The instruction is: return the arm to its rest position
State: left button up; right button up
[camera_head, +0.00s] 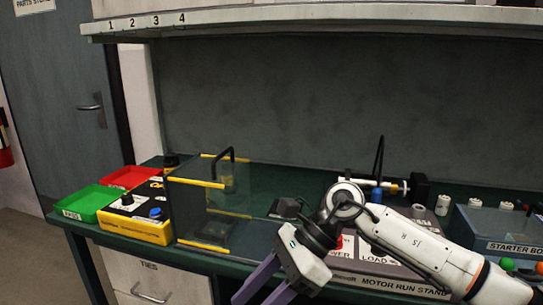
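My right arm comes in from the right, over the bench front. Its gripper (262,294) hangs at the bottom edge in front of the bench. Its two purple fingers are spread apart with nothing seen between them, though the lower ends are cut off by the frame. My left arm and gripper are not in view.
The green bench holds a green bin (88,204), a red bin (128,176), a yellow-black control box (137,215) and a clear guard with yellow edges (200,183). The motor run stand (400,285) lies partly behind my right arm. A starter box (500,229) stands at right.

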jog(key=s+a+r+m+t+y, duration=0.4)
jog(key=a+m+y, duration=0.4)
jog(key=m+y, duration=0.4)
jog(key=w+d+f+m+t+h, duration=0.4)
jog(key=m+t, duration=0.4)
jog(key=m, duration=0.4)
jog(key=w+d+f+m+t+h, duration=0.25)
jog(key=d+f+m+t, duration=0.35)
jog(key=m, duration=0.6)
jog(key=s+d+f+m+h, duration=0.3)
jog(key=d+f+m+h, duration=0.15)
jog(key=f+m, duration=0.2)
jog(key=s+d+f+m+h, duration=0.3)
jog(key=d+f+m+h, duration=0.15)
jog(key=d+f, duration=0.2)
jog(key=s+d+f+m+g+h, duration=0.1)
jog(key=s+d+f+m+g, duration=0.2)
jog(key=s+f, duration=0.3)
jog(key=s+d+f+m+g+h, duration=0.1)
jog(key=s+d+f+m+g, duration=0.1)
jog(key=s+f, duration=0.5)
jog(key=shift+s+d+m+g+h, duration=0.4)
jog(key=shift+s+d+m, duration=0.25)
jog(key=shift+m, duration=0.35)
